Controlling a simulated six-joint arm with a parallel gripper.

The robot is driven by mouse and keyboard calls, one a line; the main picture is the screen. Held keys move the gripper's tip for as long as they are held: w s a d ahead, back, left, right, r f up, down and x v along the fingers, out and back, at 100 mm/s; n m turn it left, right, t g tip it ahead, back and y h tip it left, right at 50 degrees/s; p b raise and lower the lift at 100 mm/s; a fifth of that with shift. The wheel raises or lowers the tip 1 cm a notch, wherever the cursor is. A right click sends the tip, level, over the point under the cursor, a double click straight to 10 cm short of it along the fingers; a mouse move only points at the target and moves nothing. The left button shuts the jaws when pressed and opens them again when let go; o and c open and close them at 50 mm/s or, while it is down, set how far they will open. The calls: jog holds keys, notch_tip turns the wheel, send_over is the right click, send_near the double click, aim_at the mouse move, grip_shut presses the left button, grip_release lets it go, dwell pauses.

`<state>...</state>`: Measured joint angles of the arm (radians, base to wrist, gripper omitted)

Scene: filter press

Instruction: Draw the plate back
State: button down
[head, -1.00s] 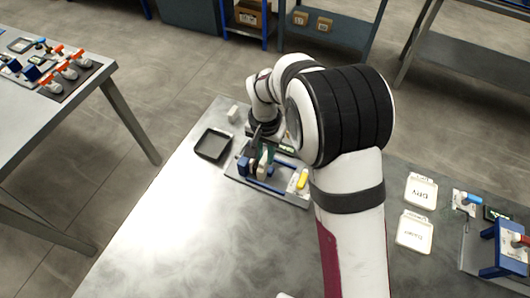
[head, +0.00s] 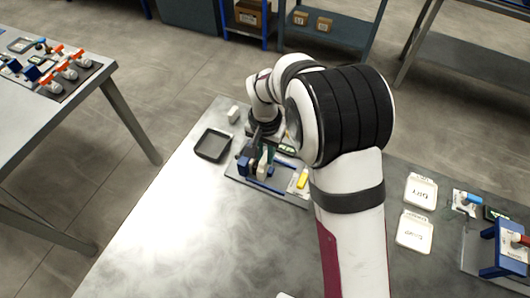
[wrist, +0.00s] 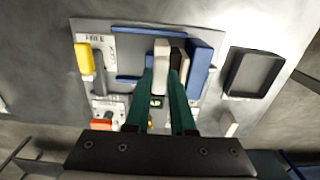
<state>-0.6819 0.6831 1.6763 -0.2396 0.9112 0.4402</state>
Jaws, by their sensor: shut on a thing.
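The filter press (head: 268,185) is a grey board with blue rails (wrist: 130,81) and a blue end block (wrist: 200,58). A pale, cream-coloured plate (wrist: 161,50) stands upright across the rails, with a thin dark piece (wrist: 179,46) between it and the blue block. My gripper (wrist: 163,80) has teal fingers and is shut on the pale plate. In the head view the pale plate (head: 262,168) stands just right of the blue block (head: 243,165). My arm and gripper hide part of the press there.
A yellow-handled lever (wrist: 84,58) stands by the "FREE" label, with an orange-red part (wrist: 101,124) nearby. A black tray (head: 213,145) and a small white block (head: 233,114) lie beside the press. White cards (head: 415,231) lie to the right. The front left tabletop is clear.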

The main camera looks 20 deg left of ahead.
jog(key=shift+d, duration=1.95)
jog(key=c, duration=0.8)
grip_release()
jog(key=shift+o, duration=0.2)
notch_tip(320, 180, up, 16)
jog(key=shift+f, duration=0.1)
